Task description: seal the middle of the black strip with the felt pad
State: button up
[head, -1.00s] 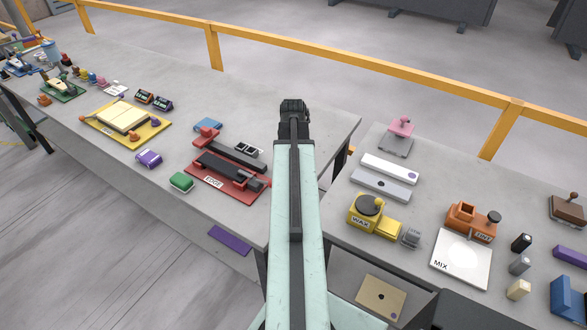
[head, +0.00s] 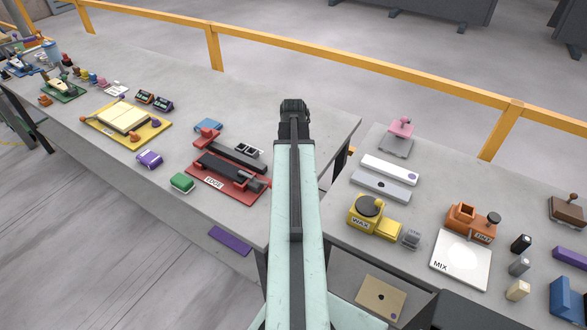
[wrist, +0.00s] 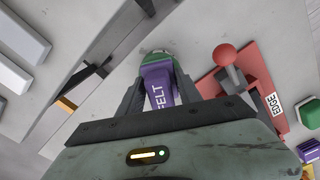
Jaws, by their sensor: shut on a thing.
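My gripper (wrist: 158,85) is shut on the felt pad (wrist: 159,92), a purple block marked FELT, in the wrist view. Something green shows at its far end; I cannot tell whether it is part of the pad. In the head view my arm hides the pad, and the dark end of my arm is above the slab's right part. A black strip (head: 218,168) lies along the red EDGE fixture (head: 250,194), left of my arm. In the wrist view part of this fixture (wrist: 262,88) shows right of the gripper, with a red ball knob.
A green block (head: 181,183) and a purple block (head: 149,158) lie left of the fixture. A gap separates this slab from the right-hand table, which holds white and grey bars (head: 390,169), a yellow WAX pot (head: 364,218) and a white MIX plate (head: 460,262).

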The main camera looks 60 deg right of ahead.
notch_tip(320, 180, up, 7)
jog(key=p, duration=0.6)
jog(key=shift+f, duration=0.25)
